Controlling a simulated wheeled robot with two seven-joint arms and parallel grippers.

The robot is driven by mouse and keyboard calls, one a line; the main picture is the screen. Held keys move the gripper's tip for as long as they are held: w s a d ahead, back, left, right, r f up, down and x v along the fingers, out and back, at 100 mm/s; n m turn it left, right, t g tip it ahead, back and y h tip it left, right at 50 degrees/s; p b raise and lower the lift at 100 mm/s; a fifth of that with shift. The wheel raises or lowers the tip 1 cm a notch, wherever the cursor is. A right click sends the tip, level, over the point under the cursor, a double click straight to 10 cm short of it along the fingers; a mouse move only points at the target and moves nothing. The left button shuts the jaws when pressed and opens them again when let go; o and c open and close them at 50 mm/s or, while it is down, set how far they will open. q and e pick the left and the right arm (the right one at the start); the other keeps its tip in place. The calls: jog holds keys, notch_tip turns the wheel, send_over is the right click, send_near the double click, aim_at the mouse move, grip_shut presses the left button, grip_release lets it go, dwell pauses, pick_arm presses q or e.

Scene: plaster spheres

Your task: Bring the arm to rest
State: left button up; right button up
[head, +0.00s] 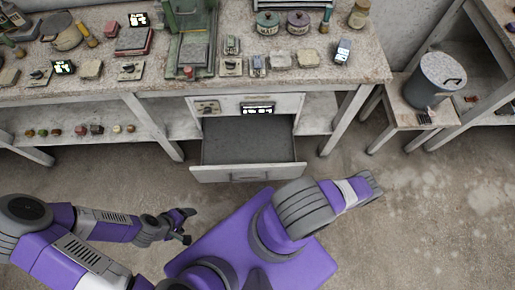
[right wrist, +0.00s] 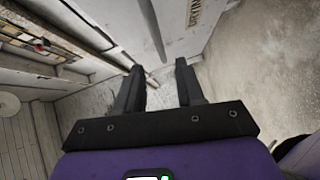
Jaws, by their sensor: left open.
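My left gripper (head: 184,225) is in front of the open drawer, low over the floor, with its dark fingers apart and nothing visible between them. My right arm (head: 310,205) reaches across in front of the drawer's right side to the right. Its gripper end is hard to make out in the head view. In the right wrist view my right gripper (right wrist: 158,68) has its two dark fingers apart, with nothing between them. Neither gripper is seen touching anything.
A grey drawer (head: 247,172) stands pulled out of the workbench (head: 150,82), and looks empty. Tools, jars and small devices crowd the bench top. Several small coloured pieces sit on the lower shelf (head: 60,122). A metal bucket (head: 432,82) stands on a stool at right. Floor at right is clear.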

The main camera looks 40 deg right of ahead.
jog(key=shift+s, duration=0.15)
dwell(0.4)
jog(key=s+a+r+n+g+y, duration=0.25)
jog(key=a+n+g+y, duration=0.3)
jog(key=n+g, duration=0.6)
jog(key=s+a+r+n+g+y, duration=0.1)
jog(key=a+r+n+g+y, duration=0.4)
jog(key=n, duration=1.2)
jog(key=w+r+n+h, duration=0.6)
jog(key=w+n+h, duration=0.3)
jog(key=n, duration=1.3)
jog(key=shift+w+a+r+n+t, duration=0.2)
jog(key=shift+w+n+t, duration=0.2)
jog(key=shift+w, duration=0.55)
